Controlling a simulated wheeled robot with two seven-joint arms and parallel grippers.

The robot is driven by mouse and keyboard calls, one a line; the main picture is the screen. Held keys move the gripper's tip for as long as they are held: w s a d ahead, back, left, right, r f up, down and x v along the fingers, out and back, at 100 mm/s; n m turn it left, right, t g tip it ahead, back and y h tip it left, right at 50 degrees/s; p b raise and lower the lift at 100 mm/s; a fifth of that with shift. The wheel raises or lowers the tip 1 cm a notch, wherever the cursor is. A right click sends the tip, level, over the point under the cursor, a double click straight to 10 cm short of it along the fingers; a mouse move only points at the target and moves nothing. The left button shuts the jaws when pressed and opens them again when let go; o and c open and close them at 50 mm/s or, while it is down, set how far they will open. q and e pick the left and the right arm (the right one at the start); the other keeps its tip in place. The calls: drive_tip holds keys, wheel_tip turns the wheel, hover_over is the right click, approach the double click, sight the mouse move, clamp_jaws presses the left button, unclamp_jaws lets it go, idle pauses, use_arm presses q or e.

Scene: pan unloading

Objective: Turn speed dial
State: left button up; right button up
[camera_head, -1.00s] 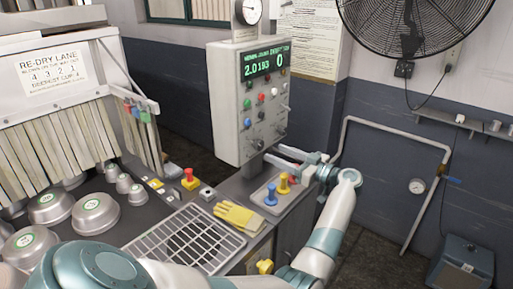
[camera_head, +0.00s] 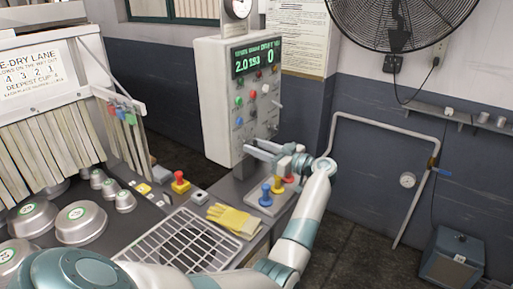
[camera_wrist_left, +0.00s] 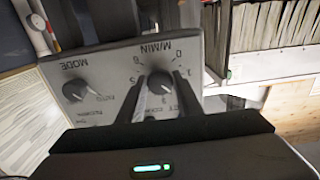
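The grey control box (camera_head: 215,105) has a green lit display, several buttons and knobs on its front. In the left wrist view its panel appears upside down, with the speed dial (camera_wrist_left: 160,83), a black knob marked M/MIN, and a MODE knob (camera_wrist_left: 75,89) beside it. My left gripper (camera_head: 258,149) is at the lower part of the panel in the head view. In the left wrist view its two fingers (camera_wrist_left: 158,82) are spread, one on each side of the speed dial, with small gaps seeming to show. Whether they touch it cannot be told. My right gripper is out of view.
A small tray (camera_head: 254,203) with blue and yellow pegs lies under my left wrist. Yellow gloves (camera_head: 234,219), a metal grate (camera_head: 160,250) and a red-topped button (camera_head: 180,180) are on the bench. Metal pans (camera_head: 82,223) stand at the left.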

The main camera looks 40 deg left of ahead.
use_arm(q)
drive_tip(key=shift+c, duration=1.1)
drive_tip(key=n+b, duration=0.3)
drive_tip(key=n, duration=0.1)
drive_tip(key=shift+n, duration=0.4)
drive_tip(key=o, duration=1)
drive_tip(key=shift+d, duration=0.1)
